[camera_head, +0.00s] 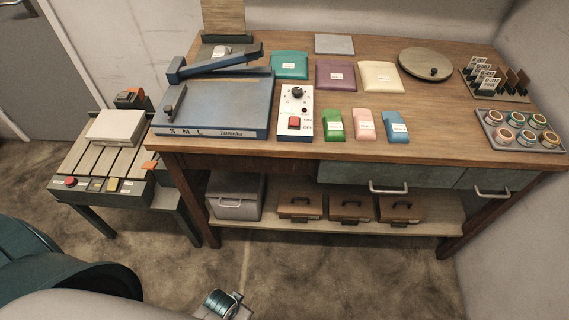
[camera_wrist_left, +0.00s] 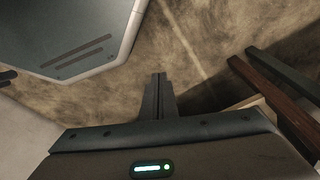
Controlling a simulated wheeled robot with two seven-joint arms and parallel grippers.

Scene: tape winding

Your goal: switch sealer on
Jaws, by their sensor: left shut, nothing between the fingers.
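The blue-grey sealer (camera_head: 215,100), a flat bed with a lever arm on top, stands at the left of the wooden table. Right of it is a white control box (camera_head: 305,100) with a black knob (camera_head: 297,92) and a red switch (camera_head: 294,122), with small lettering beside it. I cannot tell the switch's position. My left gripper (camera_wrist_left: 158,78) shows in the left wrist view, shut and empty, over the bare floor and away from the box. In the head view I cannot make out its fingers. My right gripper is not in view.
Teal (camera_head: 289,65), purple (camera_head: 336,76) and cream (camera_head: 381,77) pouches lie behind the box. Small green (camera_head: 333,124), pink (camera_head: 364,125) and blue (camera_head: 396,127) packets lie right of it. A slatted side table (camera_head: 75,165) stands left. Floor in front is clear.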

